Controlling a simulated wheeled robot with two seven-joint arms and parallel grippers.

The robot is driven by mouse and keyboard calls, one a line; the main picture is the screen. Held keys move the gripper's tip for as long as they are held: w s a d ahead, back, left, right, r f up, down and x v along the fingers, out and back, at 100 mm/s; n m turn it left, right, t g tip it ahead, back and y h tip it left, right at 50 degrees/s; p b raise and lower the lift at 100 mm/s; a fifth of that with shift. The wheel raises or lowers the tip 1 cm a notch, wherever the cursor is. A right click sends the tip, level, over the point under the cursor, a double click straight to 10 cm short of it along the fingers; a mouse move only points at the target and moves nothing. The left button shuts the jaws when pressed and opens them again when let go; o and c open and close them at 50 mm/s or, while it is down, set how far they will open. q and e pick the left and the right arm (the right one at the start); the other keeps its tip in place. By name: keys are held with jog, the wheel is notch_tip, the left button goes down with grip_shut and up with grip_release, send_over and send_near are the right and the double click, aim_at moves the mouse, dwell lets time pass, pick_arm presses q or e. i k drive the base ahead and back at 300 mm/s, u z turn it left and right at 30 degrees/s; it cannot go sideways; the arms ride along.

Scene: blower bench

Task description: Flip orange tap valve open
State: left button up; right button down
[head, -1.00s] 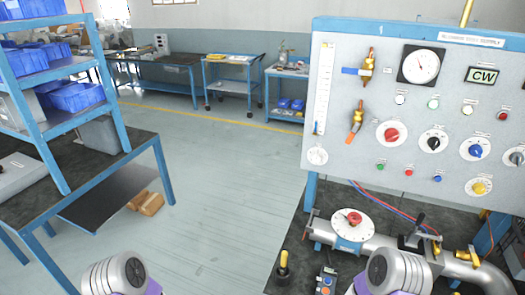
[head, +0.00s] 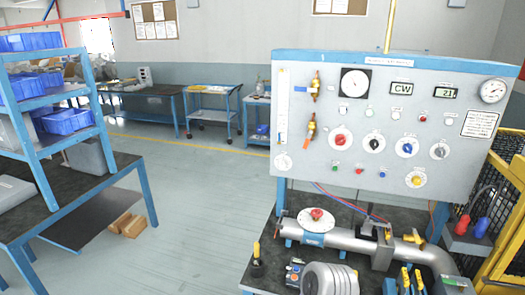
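The orange tap valve (head: 309,131) is on the left part of the upright grey panel (head: 450,150). It has a brass body and an orange handle that slants down to the left. Above it is a similar brass tap (head: 315,86) with a blue handle pointing left, level. Neither of my grippers is in view, and nothing touches the taps.
Below the panel, a bench carries a metal pipe (head: 350,241) with a red-knobbed round dial (head: 317,216). A yellow cage (head: 504,215) stands at the right. A blue shelf rack (head: 38,165) is at the left.

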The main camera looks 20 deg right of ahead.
aim_at(307, 140)
jog(key=u, duration=0.35)
jog(key=k, duration=0.35)
jog(key=z, duration=1)
jog(key=i, duration=1.4)
jog(key=u, duration=0.65)
